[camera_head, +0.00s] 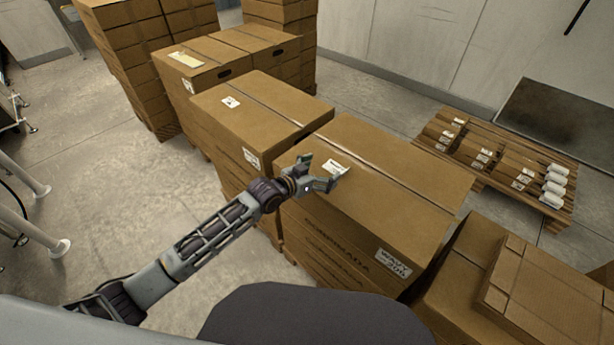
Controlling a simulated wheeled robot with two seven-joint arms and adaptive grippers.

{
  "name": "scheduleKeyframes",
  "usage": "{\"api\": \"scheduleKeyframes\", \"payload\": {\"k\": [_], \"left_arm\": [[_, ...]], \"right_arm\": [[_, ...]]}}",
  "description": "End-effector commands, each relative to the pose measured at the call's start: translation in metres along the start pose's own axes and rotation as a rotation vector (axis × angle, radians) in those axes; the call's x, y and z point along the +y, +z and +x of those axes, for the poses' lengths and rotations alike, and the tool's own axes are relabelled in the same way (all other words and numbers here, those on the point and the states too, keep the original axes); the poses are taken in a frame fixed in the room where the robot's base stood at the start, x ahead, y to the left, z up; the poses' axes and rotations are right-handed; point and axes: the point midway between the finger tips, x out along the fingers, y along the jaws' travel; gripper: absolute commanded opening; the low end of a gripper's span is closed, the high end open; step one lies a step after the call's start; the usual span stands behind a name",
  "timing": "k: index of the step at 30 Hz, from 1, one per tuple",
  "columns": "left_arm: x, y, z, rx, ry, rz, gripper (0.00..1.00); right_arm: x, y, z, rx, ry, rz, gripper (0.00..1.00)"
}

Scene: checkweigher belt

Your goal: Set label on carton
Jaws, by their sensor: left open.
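A large brown carton (400,180) stands in the middle on top of a stack, with a tape seam across its top. A small white label (335,166) with dark print shows at the left part of its top, looking flat on the cardboard. My left gripper (322,168) reaches in from the lower left, over the carton's near left top edge. Its fingers are apart, with the label right beside the fingertips. I cannot tell whether they touch it. My right gripper is not in view.
Another carton stack with a labelled top (265,115) stands close on the left, with more stacks behind. Cartons (530,285) fill the lower right. A wooden pallet (560,215) with small boxes and white rolls lies at right.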

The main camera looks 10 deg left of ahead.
Motion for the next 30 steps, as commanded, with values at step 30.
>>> {"api": "scheduleKeyframes", "payload": {"k": [30], "left_arm": [[0.0,-0.001,-0.066,0.001,0.0,-0.001,0.95]], "right_arm": [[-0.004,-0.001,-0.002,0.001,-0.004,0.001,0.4]]}}
